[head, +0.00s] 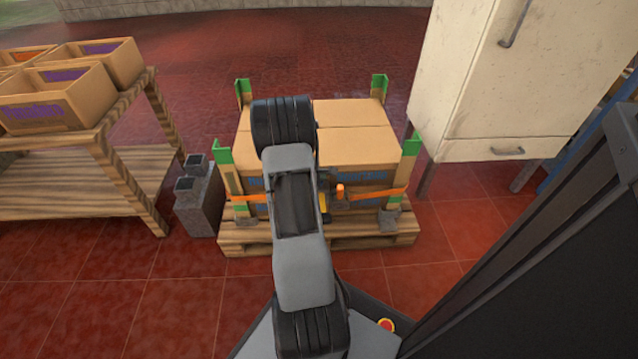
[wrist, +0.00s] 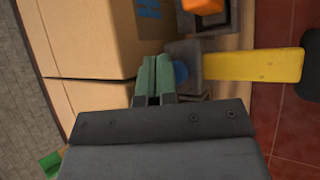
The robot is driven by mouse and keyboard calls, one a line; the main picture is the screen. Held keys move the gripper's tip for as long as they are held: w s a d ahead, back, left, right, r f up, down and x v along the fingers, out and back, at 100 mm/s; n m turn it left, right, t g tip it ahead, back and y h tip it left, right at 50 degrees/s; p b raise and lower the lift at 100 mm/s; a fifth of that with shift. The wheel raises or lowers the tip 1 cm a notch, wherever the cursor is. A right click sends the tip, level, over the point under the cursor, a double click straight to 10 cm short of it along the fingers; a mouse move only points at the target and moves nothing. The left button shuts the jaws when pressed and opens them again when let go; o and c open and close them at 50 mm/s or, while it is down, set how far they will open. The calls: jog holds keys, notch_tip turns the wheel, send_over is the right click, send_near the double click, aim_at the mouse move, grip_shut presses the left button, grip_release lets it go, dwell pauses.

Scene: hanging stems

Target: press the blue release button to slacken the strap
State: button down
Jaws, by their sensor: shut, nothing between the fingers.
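The blue release button (wrist: 181,72) shows in the wrist view as a small round shape on a grey buckle body (wrist: 184,49). My gripper (wrist: 153,82) is shut and empty, its green fingers side by side. The fingertips are just left of the button and partly overlap its edge; I cannot tell whether they touch it. A yellow lever (wrist: 255,66) extends right from the buckle. In the head view, the orange strap (head: 384,193) runs across the front of the boxes; my arm hides its middle, the button and my gripper.
Cardboard boxes (head: 350,142) stand on a wooden pallet (head: 350,241) with green corner posts (head: 411,147). A wooden table (head: 85,185) with open cartons is left, grey blocks (head: 198,205) beside the pallet, and a white cabinet (head: 490,75) right. Red floor lies in front.

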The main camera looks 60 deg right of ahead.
jog(key=shift+f+b, duration=0.45)
jog(key=shift+f, duration=0.05)
jog(key=shift+r, duration=0.1)
dwell(0.6)
jog(key=shift+r+p, duration=0.7)
jog(key=shift+r, duration=0.25)
jog(key=shift+r+p, duration=1.8)
jog(key=shift+r, duration=0.75)
